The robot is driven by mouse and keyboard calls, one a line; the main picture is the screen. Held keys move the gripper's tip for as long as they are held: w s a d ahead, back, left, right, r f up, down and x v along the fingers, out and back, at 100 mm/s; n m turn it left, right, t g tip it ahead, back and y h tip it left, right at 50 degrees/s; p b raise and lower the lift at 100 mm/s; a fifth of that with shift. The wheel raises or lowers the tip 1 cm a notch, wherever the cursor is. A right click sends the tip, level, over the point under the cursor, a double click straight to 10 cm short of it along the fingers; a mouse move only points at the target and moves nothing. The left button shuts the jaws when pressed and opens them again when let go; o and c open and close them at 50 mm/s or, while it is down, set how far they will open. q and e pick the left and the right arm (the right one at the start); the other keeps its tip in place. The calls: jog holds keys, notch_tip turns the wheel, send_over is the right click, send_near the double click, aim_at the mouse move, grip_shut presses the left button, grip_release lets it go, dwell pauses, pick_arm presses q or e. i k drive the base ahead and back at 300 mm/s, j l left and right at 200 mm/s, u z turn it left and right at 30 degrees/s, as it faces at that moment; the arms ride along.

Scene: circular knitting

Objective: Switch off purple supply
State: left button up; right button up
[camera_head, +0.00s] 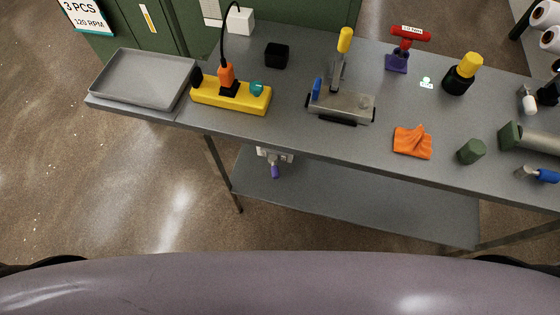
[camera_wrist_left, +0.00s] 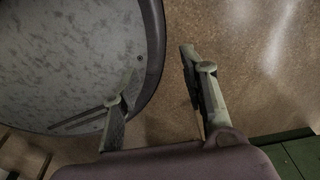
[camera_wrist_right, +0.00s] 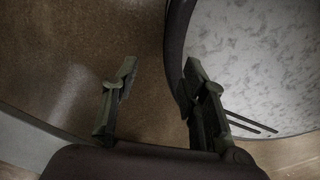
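Below the worktop in the head view, a small pale fitting (camera_head: 275,154) carries a purple lever (camera_head: 275,171) that points down. Its upper part is partly hidden by the table edge. On the worktop stands a purple block (camera_head: 396,63) with a red T-shaped top (camera_head: 410,34); the label on it is too small to read. My left gripper (camera_wrist_left: 158,75) is open and empty above the floor in the left wrist view. My right gripper (camera_wrist_right: 160,75) is open and empty in the right wrist view. Neither gripper shows in the head view, and both are away from the table.
The grey table (camera_head: 215,122) has a lower shelf (camera_head: 350,205). On top are a grey tray (camera_head: 140,78), a yellow power strip (camera_head: 245,98), a metal clamp device (camera_head: 345,103), an orange cloth (camera_head: 412,141) and a yellow-capped black bottle (camera_head: 462,74). Green cabinets stand behind. Floor in front is clear.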

aim_at(272, 159)
jog(key=k+l, duration=0.25)
jog(key=l, duration=0.25)
jog(key=k+l+u, duration=0.1)
jog(key=k+l, duration=0.2)
jog(key=l, duration=0.2)
jog(key=k+l, duration=0.3)
jog(key=l, duration=0.2)
jog(key=k+l+u, duration=0.1)
jog(key=k+l, duration=0.15)
jog(key=l, duration=0.2)
